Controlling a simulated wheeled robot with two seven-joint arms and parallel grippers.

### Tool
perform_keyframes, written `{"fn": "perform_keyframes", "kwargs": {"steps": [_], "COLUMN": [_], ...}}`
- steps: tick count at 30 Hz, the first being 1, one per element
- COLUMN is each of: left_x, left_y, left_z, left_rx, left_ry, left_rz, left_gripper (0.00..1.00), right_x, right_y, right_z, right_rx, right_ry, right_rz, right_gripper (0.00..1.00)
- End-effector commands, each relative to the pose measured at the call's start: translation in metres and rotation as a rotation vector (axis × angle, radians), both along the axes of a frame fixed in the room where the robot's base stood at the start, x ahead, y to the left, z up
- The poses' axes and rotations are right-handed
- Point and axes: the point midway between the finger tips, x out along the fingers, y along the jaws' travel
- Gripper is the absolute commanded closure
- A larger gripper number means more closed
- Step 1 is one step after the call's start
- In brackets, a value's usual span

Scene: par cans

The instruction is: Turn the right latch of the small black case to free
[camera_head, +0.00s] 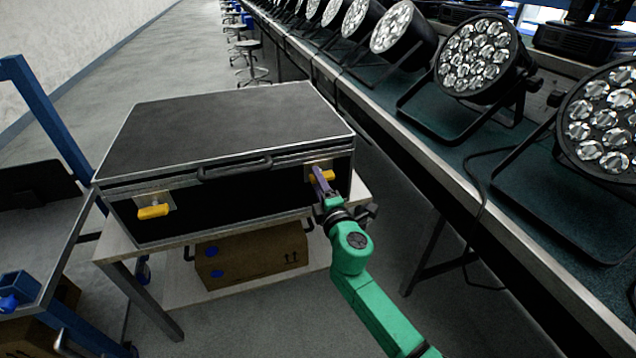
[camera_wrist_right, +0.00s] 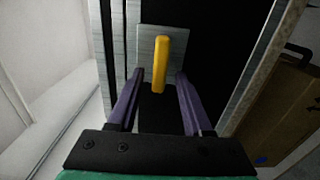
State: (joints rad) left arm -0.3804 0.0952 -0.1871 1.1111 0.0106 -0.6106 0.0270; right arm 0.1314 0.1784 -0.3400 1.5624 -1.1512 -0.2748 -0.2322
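The small black case (camera_head: 225,135) lies closed on a low table, its front facing me, with a metal-edged lid and a handle (camera_head: 235,168) in the middle. The right latch, a yellow lever on a metal plate, is at the case's front right (camera_head: 322,177); it shows clearly in the right wrist view (camera_wrist_right: 161,64). The left latch (camera_head: 153,211) is a similar yellow lever lying sideways. My right gripper (camera_head: 322,180) is at the right latch. In the wrist view its purple fingers (camera_wrist_right: 158,88) are apart, with the lever's near end between them; contact is not visible. My left gripper is not in view.
The low table (camera_head: 170,268) carries the case and has a cardboard box (camera_head: 250,254) beneath. A long bench (camera_head: 520,235) with several par cans (camera_head: 478,58) runs along the right. A blue-framed cart (camera_head: 45,250) stands at left. Stools (camera_head: 250,62) are behind.

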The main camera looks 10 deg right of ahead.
Motion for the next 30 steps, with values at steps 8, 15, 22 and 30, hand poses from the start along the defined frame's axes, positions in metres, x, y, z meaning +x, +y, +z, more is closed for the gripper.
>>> {"fn": "perform_keyframes", "kwargs": {"steps": [8, 15, 22, 30], "left_x": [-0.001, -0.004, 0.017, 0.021], "left_y": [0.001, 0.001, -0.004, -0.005], "left_z": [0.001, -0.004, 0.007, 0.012], "left_rx": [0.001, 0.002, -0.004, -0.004], "left_ry": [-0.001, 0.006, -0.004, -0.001], "left_rz": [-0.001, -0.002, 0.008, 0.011], "left_gripper": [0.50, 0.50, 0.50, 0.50], "right_x": [-0.018, -0.083, -0.135, -0.146], "right_y": [-0.001, -0.005, -0.009, -0.009], "right_z": [0.000, -0.003, -0.003, 0.000], "right_rx": [0.001, 0.002, 0.001, -0.001], "right_ry": [0.002, 0.004, 0.002, 0.000], "right_rz": [0.000, 0.000, 0.000, 0.000], "right_gripper": [0.50, 0.50, 0.50, 0.50]}}
